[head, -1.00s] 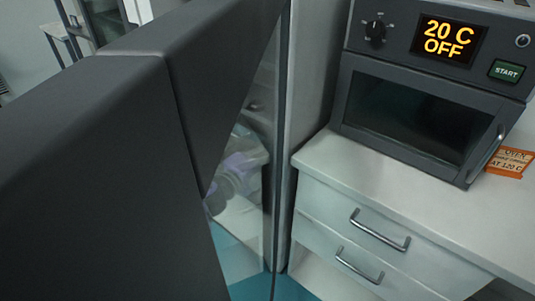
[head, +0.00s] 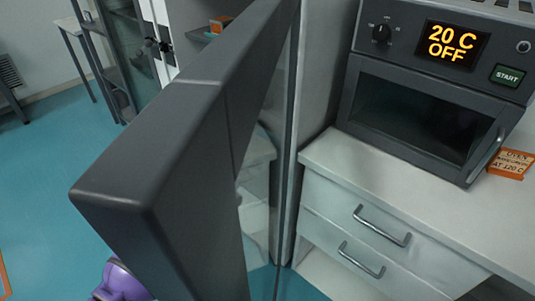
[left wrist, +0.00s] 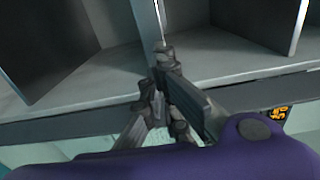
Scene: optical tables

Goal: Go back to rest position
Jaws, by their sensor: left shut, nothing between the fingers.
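My left gripper (left wrist: 160,75) shows in the left wrist view, its fingers together and empty. It is in front of a grey-framed opening with a pale shelf or floor (left wrist: 230,62); I cannot tell whether it touches the edge. In the head view the left gripper itself is hidden. A purple rounded part (head: 120,283), likely my arm, shows at the bottom left, below the dark door. My right gripper is in neither view.
A thick dark grey door (head: 185,130) with a glass pane stands across the head view's middle. Right of it are a white drawer counter (head: 340,165), an oven (head: 430,100) reading 20 C OFF, and an orange label (head: 512,164). Blue floor (head: 40,170) is clear at left.

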